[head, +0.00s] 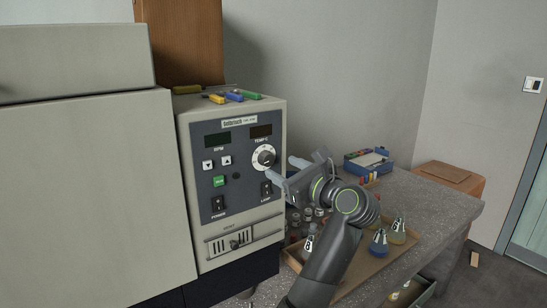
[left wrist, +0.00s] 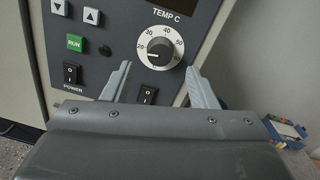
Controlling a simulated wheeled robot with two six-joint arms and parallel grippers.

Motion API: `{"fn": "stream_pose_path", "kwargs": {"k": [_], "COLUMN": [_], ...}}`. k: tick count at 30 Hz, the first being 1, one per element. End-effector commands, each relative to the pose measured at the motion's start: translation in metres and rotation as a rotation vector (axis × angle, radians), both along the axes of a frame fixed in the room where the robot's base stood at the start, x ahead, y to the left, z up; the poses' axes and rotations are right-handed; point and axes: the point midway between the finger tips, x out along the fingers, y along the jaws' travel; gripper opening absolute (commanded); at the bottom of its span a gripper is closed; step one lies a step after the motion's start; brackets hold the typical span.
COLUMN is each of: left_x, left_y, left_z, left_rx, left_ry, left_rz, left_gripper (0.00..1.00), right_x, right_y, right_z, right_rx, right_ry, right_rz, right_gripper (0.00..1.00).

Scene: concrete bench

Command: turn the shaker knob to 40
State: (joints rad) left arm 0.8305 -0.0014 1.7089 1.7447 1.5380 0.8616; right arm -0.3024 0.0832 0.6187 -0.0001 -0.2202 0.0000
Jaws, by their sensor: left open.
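The shaker knob (head: 264,156) is a black knob on a round white dial, on the dark panel of the beige shaker (head: 252,222). In the left wrist view the knob (left wrist: 159,51) shows numbers from 20 to 60 around it, under the TEMP C label. Its pointer seems to be on the left side near 20, but the mark is too small to be sure. My left gripper (head: 279,168) is open just in front of and right of the knob. In the left wrist view its fingertips (left wrist: 158,72) stand apart below the dial, with nothing between them. My right gripper is not in view.
POWER (head: 218,205) and LIGHT (head: 266,190) switches and a green RUN button (head: 219,182) are near the knob. Markers (head: 234,97) lie on the shaker's top. A wooden tray (head: 376,270) with flasks (head: 379,243) is below my arm. A blue box (head: 368,162) stands behind.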

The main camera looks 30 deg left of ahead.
Motion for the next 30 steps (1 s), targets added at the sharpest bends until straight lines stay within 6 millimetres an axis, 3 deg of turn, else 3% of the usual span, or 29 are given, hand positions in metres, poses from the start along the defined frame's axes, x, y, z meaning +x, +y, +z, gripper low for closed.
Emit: {"fn": "stream_pose_path", "kwargs": {"k": [3, 9, 21, 30], "left_x": [0.006, 0.014, 0.017, 0.017], "left_y": [0.02, 0.041, 0.047, 0.047], "left_z": [0.003, 0.001, 0.0, 0.0], "left_rx": [0.003, 0.001, -0.001, 0.0], "left_ry": [0.002, 0.002, 0.001, 0.001], "left_rz": [0.004, 0.001, 0.0, 0.0], "left_gripper": [0.53, 0.53, 0.53, 0.15], "right_x": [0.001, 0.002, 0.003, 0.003], "right_y": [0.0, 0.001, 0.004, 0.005], "right_z": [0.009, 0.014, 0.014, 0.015], "right_rx": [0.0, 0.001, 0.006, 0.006], "right_ry": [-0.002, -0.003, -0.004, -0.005], "right_rz": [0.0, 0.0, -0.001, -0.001], "right_gripper": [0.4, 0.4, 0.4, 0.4]}}
